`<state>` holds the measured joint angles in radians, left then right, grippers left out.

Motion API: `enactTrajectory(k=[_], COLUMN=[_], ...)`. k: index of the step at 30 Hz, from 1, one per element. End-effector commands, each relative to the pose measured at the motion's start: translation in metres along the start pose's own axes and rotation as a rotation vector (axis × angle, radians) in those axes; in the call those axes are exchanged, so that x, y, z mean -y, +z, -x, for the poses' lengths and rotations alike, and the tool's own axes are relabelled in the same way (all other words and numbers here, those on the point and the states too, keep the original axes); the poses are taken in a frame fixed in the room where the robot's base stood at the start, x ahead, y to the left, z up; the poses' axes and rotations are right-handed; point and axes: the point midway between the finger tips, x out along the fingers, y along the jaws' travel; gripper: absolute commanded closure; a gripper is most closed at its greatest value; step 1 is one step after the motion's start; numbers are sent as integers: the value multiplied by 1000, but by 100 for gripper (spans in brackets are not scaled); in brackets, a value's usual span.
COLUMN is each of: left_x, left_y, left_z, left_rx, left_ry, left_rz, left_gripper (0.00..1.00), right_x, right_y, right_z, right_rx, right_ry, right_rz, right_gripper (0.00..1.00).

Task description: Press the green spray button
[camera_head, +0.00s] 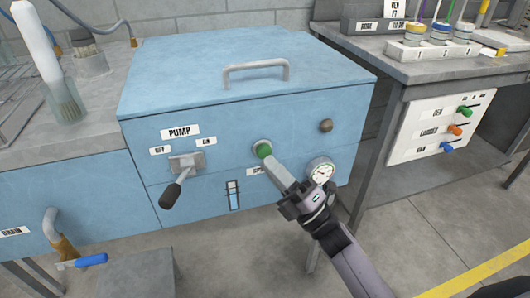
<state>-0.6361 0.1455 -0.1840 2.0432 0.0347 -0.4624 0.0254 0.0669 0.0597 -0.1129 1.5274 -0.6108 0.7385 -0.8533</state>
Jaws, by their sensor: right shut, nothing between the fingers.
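The green spray button (263,148) is a small round button in a grey ring on the front of the blue pump cabinet (225,135). My right gripper (272,160) reaches up from the lower right with its fingers shut and empty. Its fingertips are at the button's lower right edge and overlap it in the picture. I cannot tell whether they touch it. The label below the button is partly hidden by the fingers. My left gripper is not in view.
A pump lever (171,194) sticks out left of the button. A round gauge (320,171) sits close to the right of my fingers. A brown knob (326,126) is above it. A grey bench (420,68) stands to the right.

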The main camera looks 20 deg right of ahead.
Motion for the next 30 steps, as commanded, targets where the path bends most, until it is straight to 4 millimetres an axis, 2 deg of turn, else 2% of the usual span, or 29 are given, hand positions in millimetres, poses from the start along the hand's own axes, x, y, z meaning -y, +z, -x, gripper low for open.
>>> enactTrajectory(k=[30], left_x=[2], left_y=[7], left_z=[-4], left_rx=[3], left_ry=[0], left_rz=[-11], left_gripper=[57], right_x=[6], right_y=[6], right_z=[-7], right_rx=[0], right_ry=[0], right_rz=[0], right_gripper=[100])
